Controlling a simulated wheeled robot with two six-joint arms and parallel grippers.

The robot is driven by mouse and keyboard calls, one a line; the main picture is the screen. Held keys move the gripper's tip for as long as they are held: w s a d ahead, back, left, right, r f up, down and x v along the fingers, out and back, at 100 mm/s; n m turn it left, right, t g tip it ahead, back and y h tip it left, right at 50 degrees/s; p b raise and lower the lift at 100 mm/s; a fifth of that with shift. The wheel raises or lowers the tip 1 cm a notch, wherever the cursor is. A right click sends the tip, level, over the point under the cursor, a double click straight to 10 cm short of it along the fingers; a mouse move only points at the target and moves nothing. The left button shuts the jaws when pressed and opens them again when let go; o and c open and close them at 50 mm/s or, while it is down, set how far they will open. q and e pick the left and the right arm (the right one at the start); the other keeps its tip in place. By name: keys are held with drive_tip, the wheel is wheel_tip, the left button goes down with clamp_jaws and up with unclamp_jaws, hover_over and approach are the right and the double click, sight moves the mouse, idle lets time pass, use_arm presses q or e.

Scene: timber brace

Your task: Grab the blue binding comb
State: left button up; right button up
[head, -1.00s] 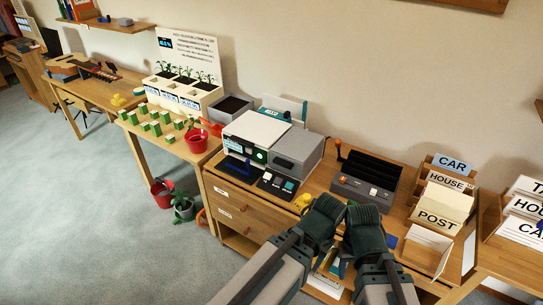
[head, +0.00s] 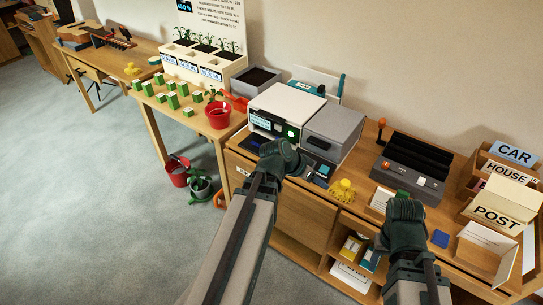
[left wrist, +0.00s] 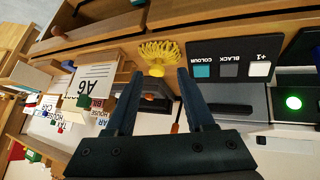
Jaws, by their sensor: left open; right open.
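I cannot make out a blue binding comb for certain in either view. A small flat blue item (head: 440,238) lies on the desk right of my right gripper (head: 405,210); its shape is too small to tell. My left gripper (head: 280,158) is over the desk in front of the printer and hides part of its front. In the left wrist view my left gripper (left wrist: 160,74) is open and empty, with a yellow spiky object (left wrist: 158,52) just beyond its fingertips. My right gripper is open over the desk's front part; its fingertips are hard to see.
A white and grey printer (head: 285,110) stands behind my left gripper. A dark slotted machine (head: 415,160) stands behind my right gripper. Card holders marked CAR and POST (head: 500,212) are at the right. A red bucket (head: 219,115) stands on the left table.

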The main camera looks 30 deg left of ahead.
use_arm(q)
drive_tip(key=w+a+n+t+b, duration=0.1)
drive_tip(key=w+a+t+b, duration=0.15)
drive_tip(key=a, duration=0.85)
drive_tip(key=n+t+y+b, duration=0.2)
drive_tip(key=t+y+b, duration=0.1)
drive_tip(key=t+y, duration=0.15)
approach(276, 138)
drive_tip(key=shift+h, duration=0.45)
drive_tip(key=shift+f+b+x, duration=0.2)
drive_tip(key=shift+b+x, duration=1.2)
drive_tip(key=shift+x, duration=1.15)
use_arm(e)
wheel_tip(276, 138, down, 10)
use_arm(q)
drive_tip(key=shift+f, duration=0.1)
drive_tip(key=b+x, duration=0.2)
drive_tip(key=x, duration=0.3)
drive_tip(key=shift+a+f+b, duration=0.2)
drive_tip(key=shift+f+b, duration=0.05)
drive_tip(key=shift+b, duration=0.05)
drive_tip(key=shift+s, duration=0.1)
use_arm(e)
wheel_tip(276, 138, down, 2)
drive_tip(key=shift+f, duration=0.2)
use_arm(q)
drive_tip(key=shift+c, duration=0.3)
